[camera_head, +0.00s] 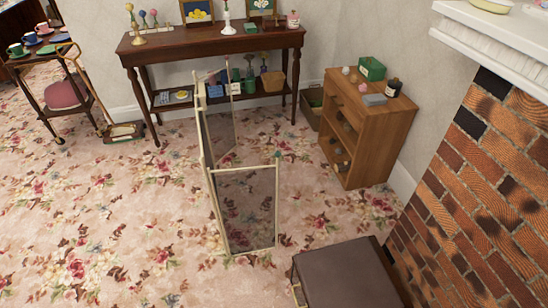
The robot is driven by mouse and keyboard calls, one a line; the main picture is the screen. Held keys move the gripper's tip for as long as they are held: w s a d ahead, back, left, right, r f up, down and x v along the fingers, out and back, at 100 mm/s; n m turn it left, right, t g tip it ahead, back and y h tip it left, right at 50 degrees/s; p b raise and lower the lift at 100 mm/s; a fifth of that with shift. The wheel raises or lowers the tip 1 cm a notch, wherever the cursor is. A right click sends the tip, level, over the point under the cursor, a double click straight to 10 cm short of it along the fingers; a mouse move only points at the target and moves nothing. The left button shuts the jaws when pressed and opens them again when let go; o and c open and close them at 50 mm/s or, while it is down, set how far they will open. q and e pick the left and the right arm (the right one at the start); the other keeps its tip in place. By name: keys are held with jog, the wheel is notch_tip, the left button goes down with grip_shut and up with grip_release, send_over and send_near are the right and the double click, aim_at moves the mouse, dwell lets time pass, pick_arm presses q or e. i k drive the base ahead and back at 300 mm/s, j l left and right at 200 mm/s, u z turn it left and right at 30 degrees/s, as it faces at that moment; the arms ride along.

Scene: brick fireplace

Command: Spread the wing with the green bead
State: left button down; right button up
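A folding screen with cream frames and dark see-through panels stands on the floral carpet in the middle of the view. Its near wing (247,205) extends to the right from the narrow middle panel (207,150), which I see almost edge-on. A small green bead (277,154) sits at the top outer corner of this near wing. The far wing (220,135) also angles to the right from the middle panel's far end, so both wings are on the same side. Any bead on the far wing is too small to tell. Neither of my grippers is in view.
A brown padded stool (347,275) stands close in front, right of the near wing. A wooden cabinet (365,130) stands to the right, by the brick fireplace (490,190). A dark console table (210,40) is behind the screen. Carpet to the left is clear.

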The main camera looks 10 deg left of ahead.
aim_at(250, 218)
jog(key=i+j+z, duration=0.1)
jog(key=z, duration=0.25)
jog(key=i+j+z, duration=0.1)
jog(key=j+z, duration=0.35)
jog(key=z, duration=0.25)
jog(key=i+j+z, duration=0.1)
jog(key=j+z, duration=0.15)
jog(key=j, duration=1.25)
jog(key=j+z, duration=0.25)
jog(key=j, duration=1.25)
jog(key=l, duration=0.35)
jog(key=i+l, duration=0.1)
jog(key=l, duration=0.3)
